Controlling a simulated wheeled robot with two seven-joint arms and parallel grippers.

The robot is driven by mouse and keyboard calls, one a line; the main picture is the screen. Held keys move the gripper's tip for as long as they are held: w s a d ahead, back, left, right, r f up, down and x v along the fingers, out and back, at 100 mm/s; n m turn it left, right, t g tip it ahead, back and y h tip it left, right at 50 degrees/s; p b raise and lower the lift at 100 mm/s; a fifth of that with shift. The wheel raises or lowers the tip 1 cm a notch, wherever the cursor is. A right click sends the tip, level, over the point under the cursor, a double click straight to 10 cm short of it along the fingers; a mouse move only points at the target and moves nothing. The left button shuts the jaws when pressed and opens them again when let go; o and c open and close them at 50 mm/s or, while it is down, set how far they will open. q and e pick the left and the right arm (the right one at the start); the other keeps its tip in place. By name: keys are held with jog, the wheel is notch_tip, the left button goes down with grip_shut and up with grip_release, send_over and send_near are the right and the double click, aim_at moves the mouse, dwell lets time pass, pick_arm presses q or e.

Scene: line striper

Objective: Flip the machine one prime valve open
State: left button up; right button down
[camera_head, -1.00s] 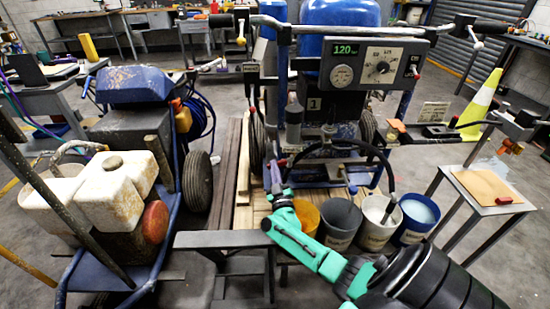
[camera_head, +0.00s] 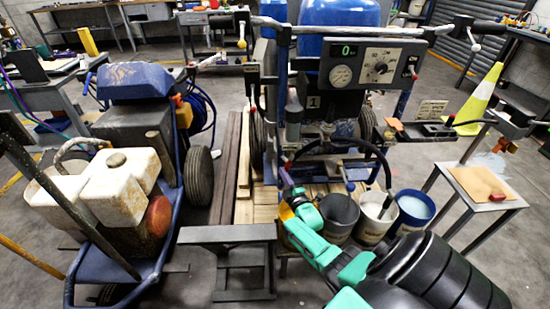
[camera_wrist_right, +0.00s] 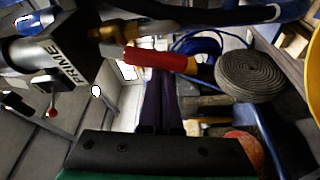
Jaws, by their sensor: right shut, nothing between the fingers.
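Machine one (camera_head: 335,104), marked "1", stands at centre with a blue tank, and its display reads 0. In the right wrist view a grey cylinder lettered PRIME (camera_wrist_right: 68,60) is at upper left. A red handle (camera_wrist_right: 147,60) with brass-coloured fittings lies beside it, pointing right in that view; it appears to be the prime valve lever. My right gripper (camera_head: 289,190) is in front of the machine's lower left side, shut and empty. Its dark finger block also shows in the wrist view (camera_wrist_right: 155,151), apart from the red handle. My left gripper is not in view.
Several buckets, including a white one (camera_head: 374,216), stand right of my gripper. A second machine with white jugs (camera_head: 124,186) is at left. A low metal stand (camera_head: 228,234) is in front. A small table (camera_head: 484,184) and cone (camera_head: 482,95) are at right.

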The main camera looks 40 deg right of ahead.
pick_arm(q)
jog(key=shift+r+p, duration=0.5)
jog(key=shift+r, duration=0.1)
pick_arm(e)
jog(key=shift+s+d+f+n+g, duration=0.15)
jog(key=shift+s+d+n+g, duration=0.2)
jog(key=shift+n, duration=0.4)
jog(key=shift+s+d+f+n+g, duration=0.15)
jog(key=shift+d+n, duration=0.25)
jog(key=shift+n, duration=0.35)
